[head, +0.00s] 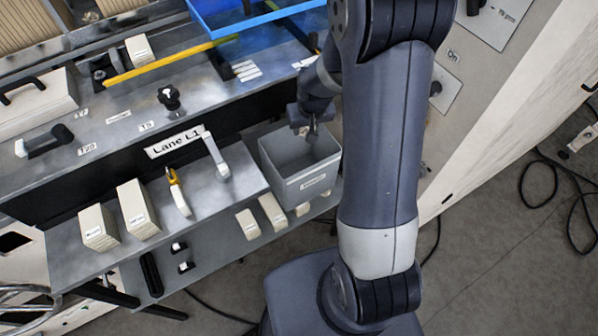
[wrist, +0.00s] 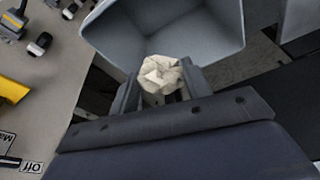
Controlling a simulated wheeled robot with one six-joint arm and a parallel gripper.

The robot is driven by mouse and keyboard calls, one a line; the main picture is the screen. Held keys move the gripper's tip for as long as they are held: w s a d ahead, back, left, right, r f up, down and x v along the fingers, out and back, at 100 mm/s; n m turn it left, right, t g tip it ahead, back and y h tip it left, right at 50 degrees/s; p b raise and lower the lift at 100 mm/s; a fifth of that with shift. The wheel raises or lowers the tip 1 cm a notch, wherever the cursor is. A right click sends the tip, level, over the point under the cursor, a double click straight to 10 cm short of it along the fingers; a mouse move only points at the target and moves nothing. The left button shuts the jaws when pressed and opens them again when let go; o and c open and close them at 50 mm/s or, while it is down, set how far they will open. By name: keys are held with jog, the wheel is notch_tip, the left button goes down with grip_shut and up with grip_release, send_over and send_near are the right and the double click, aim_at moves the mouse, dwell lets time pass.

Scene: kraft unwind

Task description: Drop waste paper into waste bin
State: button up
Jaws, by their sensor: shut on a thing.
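The waste paper (wrist: 160,74) is a crumpled, cream-coloured ball in the wrist view. My gripper (wrist: 158,88) is shut on it, with one finger on each side. In the head view my gripper (head: 312,132) is over the waste bin, and the paper cannot be made out there. The waste bin (head: 313,185) is a grey open box with a label on its front, standing at the right end of the lower shelf. In the wrist view the bin (wrist: 225,25) opens just beyond the paper. Its visible inside looks empty.
A metal shelf (head: 215,200) left of the bin holds pale blocks (head: 138,208) and a yellow-handled tool (head: 178,192). A blue tray (head: 240,15) sits above, behind the bin. A black cable (head: 555,180) lies on the floor at right.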

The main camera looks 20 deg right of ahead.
jog(key=shift+f, duration=0.25)
jog(key=o, duration=1)
jog(key=shift+r, duration=0.1)
jog(key=b+v, duration=0.1)
jog(key=v, duration=0.9)
jog(key=shift+r, duration=0.35)
jog(key=p+x, duration=0.2)
jog(key=x, duration=0.7)
jog(key=shift+w+f, duration=0.2)
jog(key=shift+f, duration=0.2)
jog(key=shift+r+p, duration=0.45)
jog(key=shift+r, duration=0.35)
